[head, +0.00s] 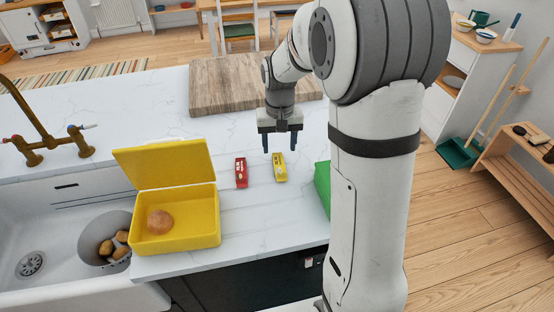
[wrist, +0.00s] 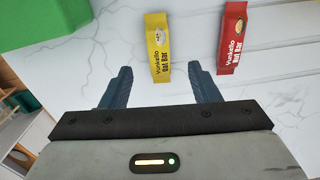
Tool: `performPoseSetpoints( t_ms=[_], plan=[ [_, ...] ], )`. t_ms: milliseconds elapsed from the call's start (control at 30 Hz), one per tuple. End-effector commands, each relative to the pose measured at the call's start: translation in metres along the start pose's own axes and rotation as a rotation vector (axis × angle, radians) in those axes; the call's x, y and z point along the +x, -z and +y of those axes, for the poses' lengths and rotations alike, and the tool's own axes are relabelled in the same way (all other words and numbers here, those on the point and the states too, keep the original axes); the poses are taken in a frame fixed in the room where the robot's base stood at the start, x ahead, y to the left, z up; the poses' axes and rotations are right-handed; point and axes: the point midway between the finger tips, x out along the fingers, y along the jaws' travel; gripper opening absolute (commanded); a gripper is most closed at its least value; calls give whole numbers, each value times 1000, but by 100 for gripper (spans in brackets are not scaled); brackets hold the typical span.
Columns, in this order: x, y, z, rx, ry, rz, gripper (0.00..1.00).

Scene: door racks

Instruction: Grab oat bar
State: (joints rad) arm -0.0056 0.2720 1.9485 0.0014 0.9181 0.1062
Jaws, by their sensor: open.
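The oat bar is a yellow packet (head: 279,168) lying flat on the white counter. In the wrist view the yellow oat bar (wrist: 158,48) has its near end between my fingertips in the picture. A red bar packet (head: 241,173) lies to its left in the head view. In the wrist view the red bar (wrist: 232,38) is to the right, outside my right finger, and its label seems to read Nut Bar. My gripper (head: 280,148) is open and empty, pointing down above the counter near the yellow bar. Its fingers (wrist: 160,74) also show in the wrist view.
An open yellow box (head: 190,236) holding a round brown item (head: 159,221) stands left of the bars. A green object (head: 322,186) is to the right, partly hidden by my arm. A wooden board (head: 225,85) lies behind. The sink (head: 75,200) is at left.

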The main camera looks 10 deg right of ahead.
Motion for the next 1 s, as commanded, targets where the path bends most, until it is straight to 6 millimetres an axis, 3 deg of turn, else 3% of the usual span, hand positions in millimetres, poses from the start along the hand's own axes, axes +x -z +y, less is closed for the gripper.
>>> performPoseSetpoints(
  t_ms=[600,867,1000],
  plan=[
    [75,1,3,3,-1,-6,56],
    [79,1,3,3,0,-2,56],
    [79,1,4,3,0,-2,46]
  ],
)
